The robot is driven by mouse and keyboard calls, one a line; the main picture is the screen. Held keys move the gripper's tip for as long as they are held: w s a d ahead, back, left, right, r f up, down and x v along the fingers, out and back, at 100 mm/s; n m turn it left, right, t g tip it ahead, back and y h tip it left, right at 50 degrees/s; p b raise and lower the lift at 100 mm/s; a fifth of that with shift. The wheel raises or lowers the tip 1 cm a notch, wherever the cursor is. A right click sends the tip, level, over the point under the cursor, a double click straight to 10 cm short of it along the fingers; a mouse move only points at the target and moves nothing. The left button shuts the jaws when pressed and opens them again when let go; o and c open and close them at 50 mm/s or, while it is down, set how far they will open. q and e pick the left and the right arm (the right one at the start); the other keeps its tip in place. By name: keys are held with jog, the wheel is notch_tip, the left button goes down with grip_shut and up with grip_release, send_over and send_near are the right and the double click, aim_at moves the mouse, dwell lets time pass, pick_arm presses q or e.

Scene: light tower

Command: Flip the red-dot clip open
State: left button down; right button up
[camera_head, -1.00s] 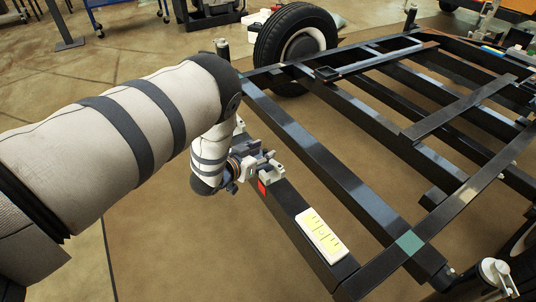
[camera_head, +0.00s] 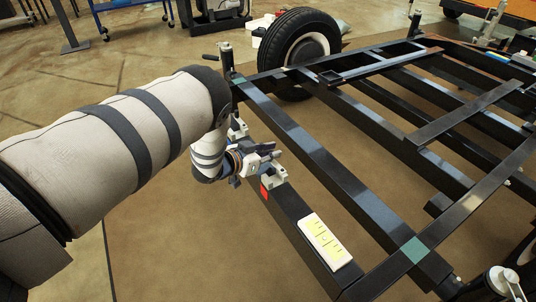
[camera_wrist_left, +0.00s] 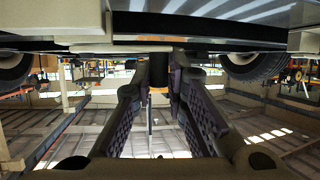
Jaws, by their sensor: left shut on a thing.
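The red dot (camera_head: 264,193) is a small red square on the side of the black outer beam of the trailer frame. The pale grey clip (camera_head: 273,178) sits on that beam just above it. My left gripper (camera_head: 272,155) reaches in from the left, just above and behind this clip, with its fingers pointing right. In the left wrist view its dark fingers (camera_wrist_left: 160,85) are shut around a slim dark upright part that looks like the clip's lever. The exact contact is hard to make out.
A second pale clip (camera_head: 238,129) sits farther back on the beam. A white plate with yellow marks (camera_head: 325,241) lies nearer on it. The black trailer frame (camera_head: 335,185) fills the right, with a wheel (camera_head: 298,50) behind.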

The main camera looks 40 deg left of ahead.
pick_arm(q)
jog(key=shift+w+d+m+h, duration=0.2)
jog(key=shift+m+h, duration=0.3)
jog(key=shift+h, duration=0.2)
jog(key=c, duration=1.6)
grip_release()
jog(key=v, duration=1.2)
jog(key=shift+r, duration=0.2)
